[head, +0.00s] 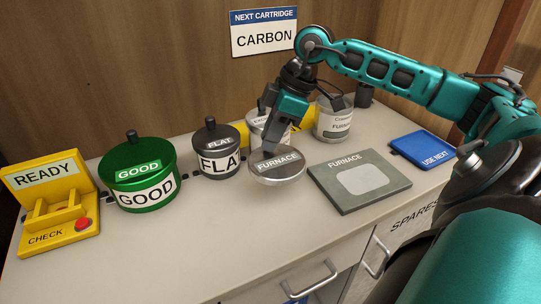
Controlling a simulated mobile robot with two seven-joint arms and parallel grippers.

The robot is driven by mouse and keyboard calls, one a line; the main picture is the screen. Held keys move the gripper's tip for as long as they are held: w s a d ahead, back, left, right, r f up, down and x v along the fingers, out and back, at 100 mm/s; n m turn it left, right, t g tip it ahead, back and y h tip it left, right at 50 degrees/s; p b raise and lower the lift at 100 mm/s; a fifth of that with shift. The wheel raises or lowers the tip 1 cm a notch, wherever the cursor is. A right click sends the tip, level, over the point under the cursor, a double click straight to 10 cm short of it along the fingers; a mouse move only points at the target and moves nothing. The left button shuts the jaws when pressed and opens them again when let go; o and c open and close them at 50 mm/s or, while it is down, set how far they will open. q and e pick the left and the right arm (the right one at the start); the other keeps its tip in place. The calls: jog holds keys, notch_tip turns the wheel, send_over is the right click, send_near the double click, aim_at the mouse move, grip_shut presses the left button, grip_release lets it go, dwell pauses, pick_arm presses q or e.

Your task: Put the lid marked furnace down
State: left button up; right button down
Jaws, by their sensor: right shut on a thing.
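The lid marked FURNACE (290,178) is a round grey lid with a dark label, in the middle of the head view. My right gripper (271,146) reaches down from above and is shut on its top; the fingers hide the grip point. I cannot tell how much room there is between the lid and the counter. A flat grey plate marked FURNACE (386,203) with a paler pad lies just right of the lid. A pale jar (333,126) with a partly readable FURNACE label stands behind the plate. My left gripper is not in view.
A grey FLAT jar (221,166) and green GOOD jar (143,189) stand left of the lid. Another pale jar (261,124) is partly hidden behind my gripper. A yellow READY/CHECK stand (60,235) is far left, a blue USE NEXT tray (424,149) right. The front counter (190,250) is clear.

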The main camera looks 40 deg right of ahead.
aim_at(271, 163)
notch_tip(271, 163, down, 4)
jog(key=shift+r, duration=0.2)
jog(key=shift+f+b, duration=0.55)
jog(key=shift+f, duration=1.55)
jog(key=shift+f, duration=0.1)
jog(key=shift+f, duration=0.15)
jog(key=c, duration=1)
grip_release()
jog(key=shift+r, duration=0.35)
jog(key=v, duration=1.1)
jog(key=shift+s+d+r+p, duration=0.15)
jog(key=shift+d+r+p, duration=0.05)
jog(key=shift+r+p, duration=0.2)
jog(key=shift+f, duration=0.1)
